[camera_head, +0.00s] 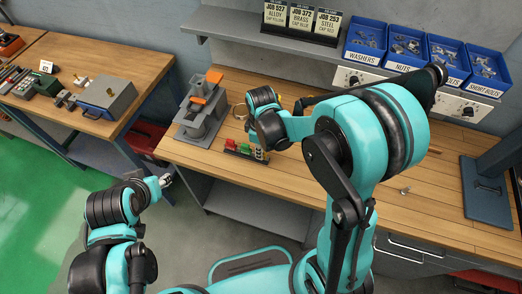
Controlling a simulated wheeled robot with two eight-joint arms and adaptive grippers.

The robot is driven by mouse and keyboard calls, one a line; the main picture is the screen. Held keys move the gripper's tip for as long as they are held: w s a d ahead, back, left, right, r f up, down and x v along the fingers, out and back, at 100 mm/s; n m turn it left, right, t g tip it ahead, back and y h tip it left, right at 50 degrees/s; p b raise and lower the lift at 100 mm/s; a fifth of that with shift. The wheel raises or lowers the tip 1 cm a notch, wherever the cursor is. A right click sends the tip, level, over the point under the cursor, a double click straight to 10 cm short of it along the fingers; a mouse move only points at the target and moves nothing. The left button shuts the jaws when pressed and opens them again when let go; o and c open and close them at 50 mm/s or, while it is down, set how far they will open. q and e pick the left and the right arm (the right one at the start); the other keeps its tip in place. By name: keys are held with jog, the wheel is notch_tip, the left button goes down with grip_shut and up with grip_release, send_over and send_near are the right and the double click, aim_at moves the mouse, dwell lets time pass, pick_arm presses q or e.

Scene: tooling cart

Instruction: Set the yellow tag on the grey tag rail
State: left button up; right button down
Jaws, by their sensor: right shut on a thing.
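My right gripper (260,153) points down at the right end of a small rail with red and green tags (244,150), which looks like the tag rail. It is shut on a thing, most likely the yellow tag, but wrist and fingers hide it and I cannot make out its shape. Whether that thing touches the rail cannot be told. My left gripper (165,181) is empty in front of the wooden bench, low and away from the rail; its finger gap is too small to read.
Blue bins (365,40) and job cards (301,18) are at the back. The bench (420,190) is mostly clear at the right.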

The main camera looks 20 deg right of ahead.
jog(key=c, duration=1)
grip_release()
jog(key=shift+r, duration=0.2)
jog(key=shift+r+p, duration=2.6)
jog(key=shift+r, duration=0.8)
